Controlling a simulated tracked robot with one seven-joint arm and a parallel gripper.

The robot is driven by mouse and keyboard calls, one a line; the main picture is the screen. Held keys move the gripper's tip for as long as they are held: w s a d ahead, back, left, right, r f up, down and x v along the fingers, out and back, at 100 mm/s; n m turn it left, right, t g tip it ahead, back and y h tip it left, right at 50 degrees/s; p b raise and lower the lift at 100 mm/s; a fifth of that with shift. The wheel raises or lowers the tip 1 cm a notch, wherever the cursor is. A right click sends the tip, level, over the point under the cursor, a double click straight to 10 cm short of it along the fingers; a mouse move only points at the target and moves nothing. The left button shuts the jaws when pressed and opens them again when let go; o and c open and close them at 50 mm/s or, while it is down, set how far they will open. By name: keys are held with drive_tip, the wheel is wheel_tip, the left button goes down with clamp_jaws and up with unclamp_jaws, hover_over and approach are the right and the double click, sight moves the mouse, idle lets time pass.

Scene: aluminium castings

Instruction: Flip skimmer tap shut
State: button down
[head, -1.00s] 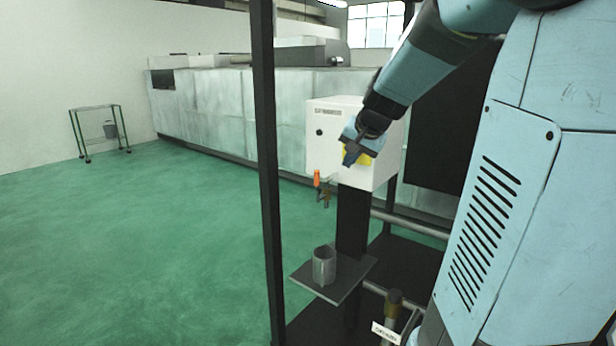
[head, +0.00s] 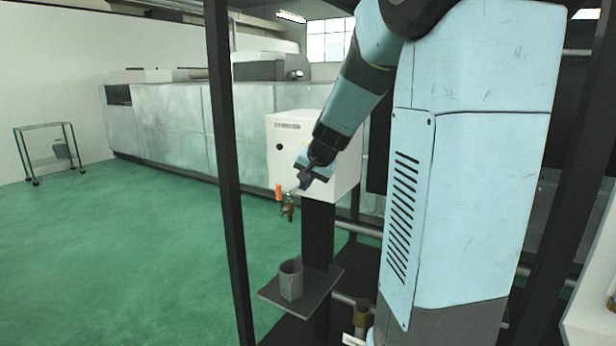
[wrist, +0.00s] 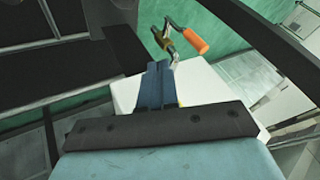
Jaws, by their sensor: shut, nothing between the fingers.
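The skimmer is a white box (head: 283,140) on a dark post. Its tap (head: 289,205) is a brass fitting under the box's lower left, with an orange handle (head: 278,193) that stands upright in the head view. In the wrist view the tap (wrist: 160,38) and its orange handle (wrist: 190,42) lie just beyond the fingertips. My gripper (head: 303,184) is shut and empty, in front of the box's lower part and up and right of the tap. In the wrist view the shut fingers (wrist: 158,72) point towards the tap, apparently apart from the handle.
A grey cup (head: 290,279) stands on a small dark shelf (head: 318,292) below the tap. A dark upright (head: 228,180) stands left of the box. A wheeled trolley (head: 48,153) is far left. The green floor (head: 130,260) at left is clear.

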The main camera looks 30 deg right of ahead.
sight(279, 201)
drive_tip(key=w+a+f, duration=0.3)
drive_tip(key=w, duration=0.2)
drive_tip(key=shift+w+f, duration=0.35)
idle(0.4)
drive_tip(key=shift+w, duration=0.1)
